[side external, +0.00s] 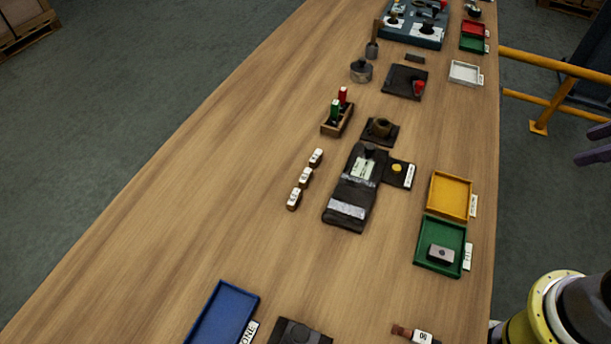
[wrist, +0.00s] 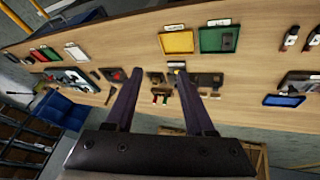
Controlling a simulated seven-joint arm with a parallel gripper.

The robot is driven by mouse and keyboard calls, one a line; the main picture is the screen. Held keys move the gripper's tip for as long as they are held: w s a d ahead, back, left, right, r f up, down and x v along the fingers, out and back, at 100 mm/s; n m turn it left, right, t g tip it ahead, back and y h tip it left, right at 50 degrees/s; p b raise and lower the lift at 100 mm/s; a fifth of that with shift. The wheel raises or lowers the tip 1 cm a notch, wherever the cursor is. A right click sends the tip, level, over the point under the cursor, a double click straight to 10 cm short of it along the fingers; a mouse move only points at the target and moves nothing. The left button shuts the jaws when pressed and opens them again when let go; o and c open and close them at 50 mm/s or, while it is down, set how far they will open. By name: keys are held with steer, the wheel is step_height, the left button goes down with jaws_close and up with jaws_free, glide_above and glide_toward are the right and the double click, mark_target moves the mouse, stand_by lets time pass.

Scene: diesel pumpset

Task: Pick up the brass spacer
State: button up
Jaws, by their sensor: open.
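A small yellow, brass-coloured round piece (side external: 397,168), which looks like the brass spacer, lies on a small dark mat (side external: 390,180) with a white label, right of a dark fixture (side external: 352,190). A darker brown round part (side external: 381,127) sits on another dark mat just behind it. My gripper (side external: 580,146) is at the right edge of the side view, off the table and well apart from the piece. In the wrist view my gripper (wrist: 160,72) is open with nothing between its fingers; the small dark mats show far beyond the fingertips.
A yellow tray (side external: 432,202) and a green tray (side external: 423,262) holding a grey block (side external: 441,254) stand near the right table edge. Several white-labelled small pieces (side external: 305,178) and a holder with red and green items (side external: 337,120) stand left. The left tabletop is clear.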

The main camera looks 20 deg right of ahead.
steer(key=w+a+r+n, duration=0.2)
steer(key=w+r+n, duration=0.5)
steer(key=w, duration=0.1)
steer(key=w+a+r+n+g+y, duration=0.1)
steer(key=w+a+r+n+g, duration=0.1)
steer(key=w+a+n, duration=0.75)
steer(key=n+g+h, duration=0.1)
steer(key=n+g, duration=0.3)
steer(key=n, duration=0.2)
glide_above(305, 175)
step_height(305, 175, down, 26)
steer(key=shift+a+f, duration=0.1)
steer(key=shift+a, duration=0.05)
steer(key=shift+d+f, duration=0.15)
steer(key=shift+f, duration=1.45)
steer(key=shift+d+f, duration=0.1)
steer(key=shift+f, duration=1.5)
jaws_close()
